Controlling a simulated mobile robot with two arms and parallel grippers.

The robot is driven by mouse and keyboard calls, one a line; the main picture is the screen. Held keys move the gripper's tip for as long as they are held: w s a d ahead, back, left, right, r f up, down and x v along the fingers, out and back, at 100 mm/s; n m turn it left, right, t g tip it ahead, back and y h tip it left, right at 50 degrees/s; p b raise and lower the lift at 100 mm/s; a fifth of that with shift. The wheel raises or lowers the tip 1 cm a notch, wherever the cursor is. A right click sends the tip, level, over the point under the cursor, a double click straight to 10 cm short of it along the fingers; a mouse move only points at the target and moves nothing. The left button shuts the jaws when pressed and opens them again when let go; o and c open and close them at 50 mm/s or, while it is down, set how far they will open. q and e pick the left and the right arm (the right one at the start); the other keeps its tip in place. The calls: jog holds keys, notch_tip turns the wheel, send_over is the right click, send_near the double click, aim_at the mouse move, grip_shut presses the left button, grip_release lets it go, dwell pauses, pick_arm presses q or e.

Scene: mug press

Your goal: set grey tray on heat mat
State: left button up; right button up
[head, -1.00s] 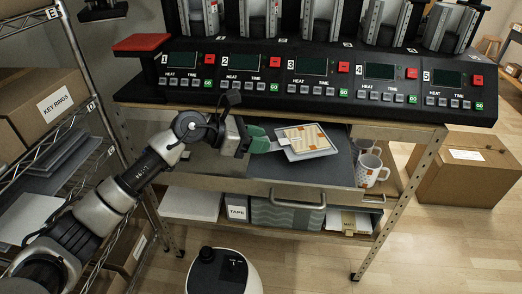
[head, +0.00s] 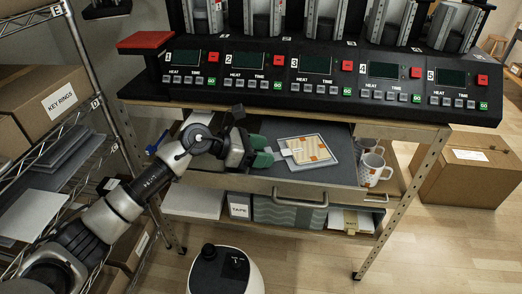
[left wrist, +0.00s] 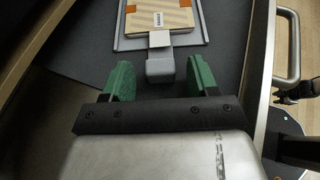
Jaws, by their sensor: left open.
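The grey tray (head: 284,158) lies flat on the dark grey surface (head: 347,172) of the pulled-out drawer. I take this surface for the heat mat, but I cannot tell its edges from the drawer floor. A tan package with orange corners (head: 311,150) lies on the tray. My left gripper (head: 266,152) is at the tray's left side. In the left wrist view its green fingers (left wrist: 159,66) are open on either side of the tray's grey handle (left wrist: 160,66), with gaps on both sides. My right gripper is not in view.
Patterned white mugs (head: 372,168) stand right of the tray. The drawer's front has a metal handle (head: 300,199). The black press row (head: 310,80) overhangs the back. A wire shelf with boxes (head: 45,103) stands at left.

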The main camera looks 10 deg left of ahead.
pick_arm(q)
jog(key=shift+r, duration=0.15)
jog(key=shift+a, duration=0.25)
jog(key=b+v, duration=0.2)
jog(key=v, duration=0.8)
jog(key=shift+s+a+r, duration=0.1)
jog(key=shift+a+r, duration=0.1)
jog(key=shift+a, duration=0.05)
jog(key=shift+s+a+r, duration=0.2)
jog(key=shift+a+r, duration=0.05)
jog(key=shift+a, duration=0.1)
